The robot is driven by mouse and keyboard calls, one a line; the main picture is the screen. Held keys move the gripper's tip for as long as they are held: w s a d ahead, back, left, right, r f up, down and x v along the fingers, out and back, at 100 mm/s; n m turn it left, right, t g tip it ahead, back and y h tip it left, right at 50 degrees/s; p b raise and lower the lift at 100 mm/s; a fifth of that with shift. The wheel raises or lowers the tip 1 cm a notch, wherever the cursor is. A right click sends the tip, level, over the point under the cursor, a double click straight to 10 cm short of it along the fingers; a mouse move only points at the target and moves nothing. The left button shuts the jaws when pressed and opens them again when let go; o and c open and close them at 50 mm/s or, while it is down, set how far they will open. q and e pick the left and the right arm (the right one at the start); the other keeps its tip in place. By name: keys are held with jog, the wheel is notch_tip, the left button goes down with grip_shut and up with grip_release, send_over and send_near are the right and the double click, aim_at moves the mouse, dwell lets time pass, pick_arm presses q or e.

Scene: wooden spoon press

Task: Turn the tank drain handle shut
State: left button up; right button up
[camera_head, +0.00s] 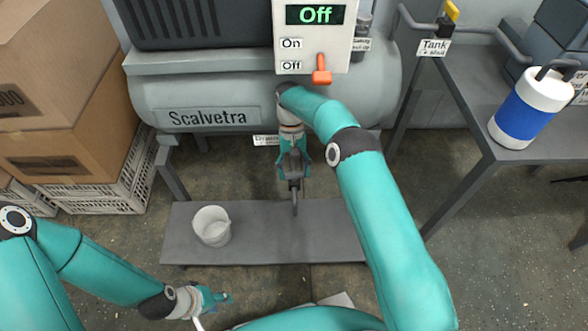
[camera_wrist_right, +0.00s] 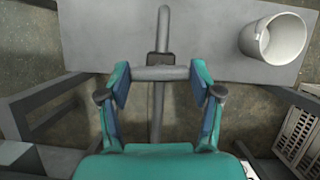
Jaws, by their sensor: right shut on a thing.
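The grey tank (camera_head: 205,118), marked "Scalvetra", has a drain label (camera_head: 266,141) beneath it, partly covered by my right arm. In the right wrist view the drain handle (camera_wrist_right: 160,73) is a short grey crossbar on a thin grey pipe (camera_wrist_right: 158,115). My right gripper (camera_wrist_right: 160,88) is shut on this handle, one finger at each end. In the head view my right gripper (camera_head: 293,166) hangs below the tank and mostly hides the handle. My left gripper (camera_head: 222,298) is low in the picture, away from the tank; its finger opening is unclear.
A grey bench (camera_head: 265,247) stands below the drain, with a white bucket (camera_head: 211,227) at its left. Cardboard boxes (camera_head: 75,140) and crates stand at left. A table (camera_head: 470,110) at right holds a blue and white canister (camera_head: 529,110).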

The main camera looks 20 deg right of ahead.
jog(key=shift+m, duration=0.6)
jog(key=o, duration=1.1)
jog(key=shift+o, duration=0.2)
jog(key=shift+y, duration=0.3)
